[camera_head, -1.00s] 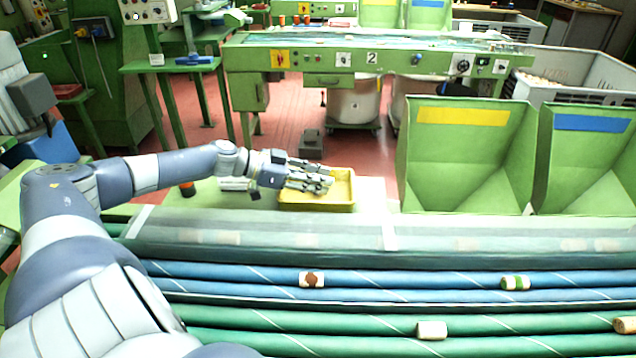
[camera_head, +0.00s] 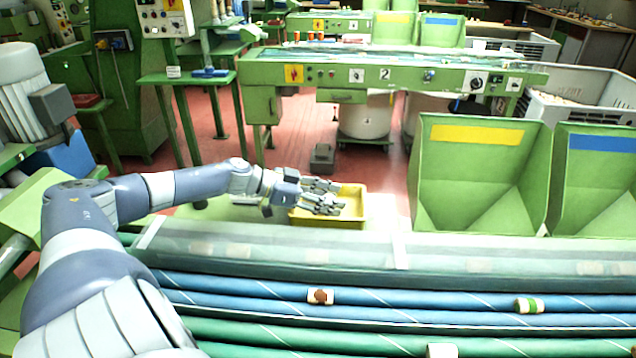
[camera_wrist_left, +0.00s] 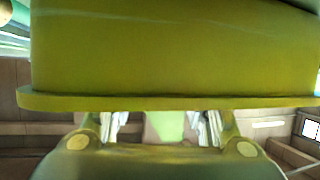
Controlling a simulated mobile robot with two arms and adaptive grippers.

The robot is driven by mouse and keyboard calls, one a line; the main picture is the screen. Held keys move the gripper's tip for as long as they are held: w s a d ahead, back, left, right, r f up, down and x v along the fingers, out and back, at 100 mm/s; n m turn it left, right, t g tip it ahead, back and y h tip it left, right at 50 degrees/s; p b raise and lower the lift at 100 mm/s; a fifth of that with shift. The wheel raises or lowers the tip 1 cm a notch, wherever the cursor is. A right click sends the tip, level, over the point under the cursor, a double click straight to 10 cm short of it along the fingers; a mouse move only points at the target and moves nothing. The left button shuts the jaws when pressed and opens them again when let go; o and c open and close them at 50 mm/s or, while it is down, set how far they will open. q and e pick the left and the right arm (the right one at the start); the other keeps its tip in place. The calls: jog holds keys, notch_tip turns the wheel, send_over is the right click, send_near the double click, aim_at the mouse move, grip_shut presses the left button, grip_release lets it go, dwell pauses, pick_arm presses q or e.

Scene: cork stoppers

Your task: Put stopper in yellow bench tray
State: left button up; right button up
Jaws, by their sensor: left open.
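The yellow bench tray (camera_head: 352,219) stands on a pale bench behind the rollers. My left gripper (camera_head: 339,197) is over the tray with its fingers spread, and no stopper shows between them. Most of the tray's inside is hidden. In the left wrist view, a yellow-green wall with a rim, apparently the tray (camera_wrist_left: 170,60), fills the top, with the open fingers (camera_wrist_left: 165,128) below it. A stopper with a brown mark (camera_head: 320,296) and one with a green band (camera_head: 529,305) lie on the blue rollers. A plain stopper (camera_head: 442,351) is cut by the bottom edge.
Two green bins stand at the right, one with a yellow label (camera_head: 477,135) and one with a blue label (camera_head: 600,142). A clear cover (camera_head: 300,255) lies between the tray and the blue rollers. A green machine bench (camera_head: 390,76) stands behind.

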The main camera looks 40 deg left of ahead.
pick_arm(q)
jog(key=shift+s+a, duration=0.15)
jog(key=shift+p+v, duration=0.3)
jog(key=shift+v, duration=0.65)
jog(key=p+v, duration=0.2)
jog(key=shift+s+a+r, duration=0.2)
jog(key=shift+s+r, duration=0.05)
jog(key=shift+r, duration=0.1)
jog(key=p+v, duration=0.5)
jog(key=shift+r+p, duration=0.15)
jog(key=shift+p, duration=0.25)
jog(key=shift+s+a+r+p, duration=0.15)
jog(key=shift+s+a+p, duration=0.4)
jog(key=shift+s+p, duration=0.2)
jog(key=shift+d, duration=0.1)
